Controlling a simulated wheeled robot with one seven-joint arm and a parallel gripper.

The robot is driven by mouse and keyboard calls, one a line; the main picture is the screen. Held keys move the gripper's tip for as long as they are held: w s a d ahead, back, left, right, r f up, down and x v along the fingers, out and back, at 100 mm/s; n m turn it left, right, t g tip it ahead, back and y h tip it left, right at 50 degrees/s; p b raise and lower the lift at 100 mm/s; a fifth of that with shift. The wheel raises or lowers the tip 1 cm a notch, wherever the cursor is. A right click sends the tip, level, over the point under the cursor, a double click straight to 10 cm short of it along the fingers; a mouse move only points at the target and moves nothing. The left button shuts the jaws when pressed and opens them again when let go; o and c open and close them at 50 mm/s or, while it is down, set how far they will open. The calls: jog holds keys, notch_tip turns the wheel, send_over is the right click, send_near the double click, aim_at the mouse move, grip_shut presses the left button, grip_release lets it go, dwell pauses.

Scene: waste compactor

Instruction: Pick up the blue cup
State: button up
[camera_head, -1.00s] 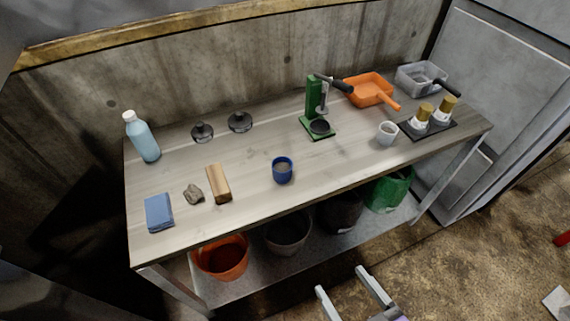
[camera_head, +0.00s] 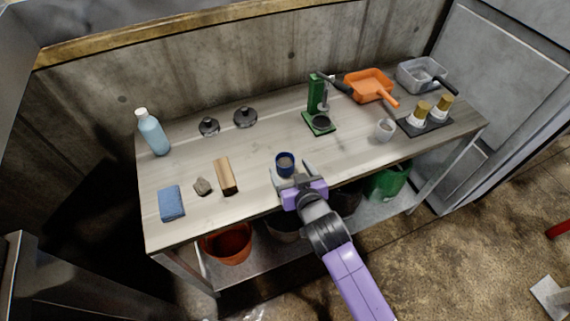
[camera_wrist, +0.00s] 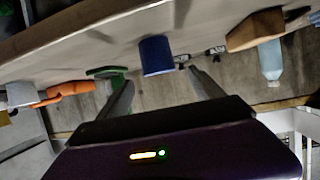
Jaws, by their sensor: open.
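The blue cup (camera_head: 285,166) stands upright near the front middle of the workbench (camera_head: 255,205). It also shows in the wrist view (camera_wrist: 156,56), upside down in that picture, beyond the gap between my fingers. My gripper (camera_head: 291,169) is open and empty at the bench's front edge, with its fingers pointing at the cup. The fingertips (camera_wrist: 160,84) are close to the cup in the head view. Whether they reach around its sides I cannot tell. The palm hides part of the bench edge.
Buckets stand on the shelf below.

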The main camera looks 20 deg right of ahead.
aim_at(282, 155)
jog(key=shift+f+p+x, duration=0.2)
jog(key=shift+p+x, duration=0.3)
jog(key=shift+x, duration=2.6)
jog(key=shift+s, duration=0.1)
jog(key=c, duration=1.3)
jog(key=shift+c, duration=1.2)
jog(key=shift+r, duration=0.15)
